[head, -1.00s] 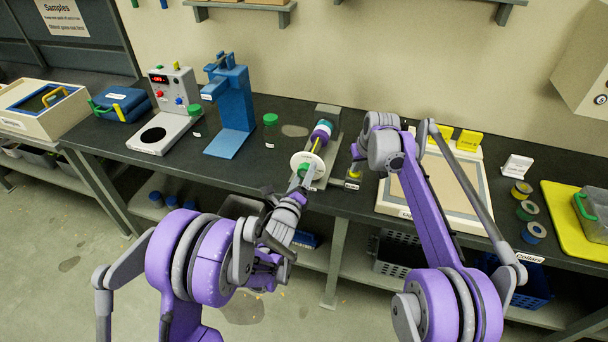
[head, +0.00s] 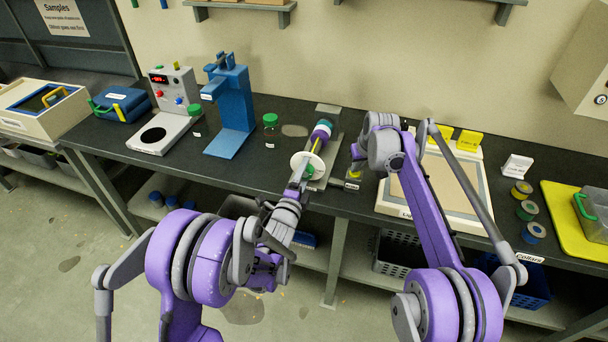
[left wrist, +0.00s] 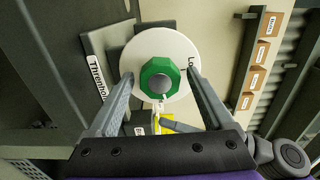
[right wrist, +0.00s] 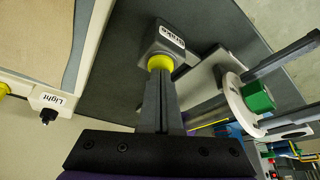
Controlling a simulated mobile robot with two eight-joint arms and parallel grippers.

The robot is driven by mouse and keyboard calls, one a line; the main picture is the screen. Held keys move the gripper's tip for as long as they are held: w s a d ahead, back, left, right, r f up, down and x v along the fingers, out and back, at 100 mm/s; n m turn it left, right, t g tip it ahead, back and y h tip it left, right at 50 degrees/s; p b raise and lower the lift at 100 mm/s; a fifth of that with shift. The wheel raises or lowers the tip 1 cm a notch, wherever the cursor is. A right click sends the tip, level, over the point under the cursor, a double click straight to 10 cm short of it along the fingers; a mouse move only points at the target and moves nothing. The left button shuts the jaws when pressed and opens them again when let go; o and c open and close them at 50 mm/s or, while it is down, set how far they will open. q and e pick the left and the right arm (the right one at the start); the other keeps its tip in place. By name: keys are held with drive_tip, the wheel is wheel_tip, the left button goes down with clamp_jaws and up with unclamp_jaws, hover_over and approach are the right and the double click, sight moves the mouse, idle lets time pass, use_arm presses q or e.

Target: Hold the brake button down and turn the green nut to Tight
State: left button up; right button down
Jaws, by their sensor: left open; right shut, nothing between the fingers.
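The green nut (left wrist: 160,80) sits on the front of a white disc (left wrist: 187,52); it also shows in the right wrist view (right wrist: 258,97). A partly hidden label starting "Lo" is on the disc's right side in the left wrist view; no Tight mark is readable. My left gripper (head: 298,179) is open, its fingers (left wrist: 160,75) on either side of the nut with gaps visible. The yellow brake button (right wrist: 160,62) is on a grey block labelled Brake (right wrist: 165,38). My right gripper (right wrist: 160,80) is shut, its tips at the button; how far down it is I cannot tell.
The purple and teal expeller body (head: 321,132) stands behind the disc. A blue press (head: 232,110) and green-capped jar (head: 271,130) are to its left. A light panel (head: 440,190) lies right of the brake, near my right arm.

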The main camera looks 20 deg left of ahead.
use_arm(q)
drive_tip(key=c, duration=1)
drive_tip(key=m, duration=0.6)
drive_tip(key=shift+m, duration=0.4)
drive_tip(key=o, duration=1)
drive_tip(key=shift+s, duration=0.1)
drive_tip(key=s, duration=0.8)
drive_tip(key=shift+w, duration=0.1)
wheel_tip(320, 180, up, 7)
drive_tip(key=w+p, duration=0.2)
drive_tip(key=p, duration=0.2)
drive_tip(key=shift+f, duration=0.2)
use_arm(e)
wheel_tip(320, 180, up, 8)
